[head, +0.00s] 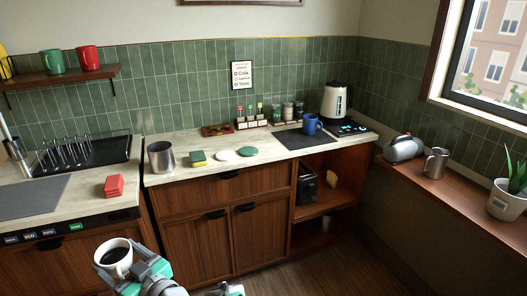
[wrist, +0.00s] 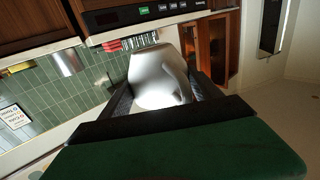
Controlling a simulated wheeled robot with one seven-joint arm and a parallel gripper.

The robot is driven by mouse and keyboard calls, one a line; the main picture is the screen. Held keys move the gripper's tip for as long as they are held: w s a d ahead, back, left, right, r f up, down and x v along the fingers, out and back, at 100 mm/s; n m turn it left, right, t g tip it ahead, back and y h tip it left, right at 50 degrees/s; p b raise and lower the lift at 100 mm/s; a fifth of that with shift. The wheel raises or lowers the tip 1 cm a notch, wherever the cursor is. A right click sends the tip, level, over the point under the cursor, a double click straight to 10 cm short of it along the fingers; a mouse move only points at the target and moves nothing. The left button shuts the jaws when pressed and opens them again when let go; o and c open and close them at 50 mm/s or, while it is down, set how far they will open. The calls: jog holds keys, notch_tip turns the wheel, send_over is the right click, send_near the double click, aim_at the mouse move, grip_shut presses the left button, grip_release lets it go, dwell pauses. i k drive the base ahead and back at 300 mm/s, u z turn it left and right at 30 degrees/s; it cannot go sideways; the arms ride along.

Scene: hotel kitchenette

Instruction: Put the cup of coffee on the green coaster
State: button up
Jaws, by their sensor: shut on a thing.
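A white cup of dark coffee (head: 115,254) is in my gripper (head: 132,264) at the lower left of the head view. The cup looks upright there and is held in the air in front of the cabinets. In the wrist view the white cup (wrist: 160,78) sits between the two dark fingers, and its coffee is hidden. A flat green coaster (head: 247,151) lies on the counter, to the right of a white coaster (head: 224,155). My gripper is well in front of the counter, left of the coasters and apart from them.
A green and yellow sponge (head: 198,158) and a metal canister (head: 160,157) stand left of the coasters. A dark mat (head: 290,140) with a blue mug (head: 311,124) lies to the right. Red blocks (head: 114,186) sit on the left counter. Counter in front of the coasters is clear.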

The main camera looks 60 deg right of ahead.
aim_at(247, 152)
jog(key=z, duration=0.8)
jog(key=i, duration=1.5)
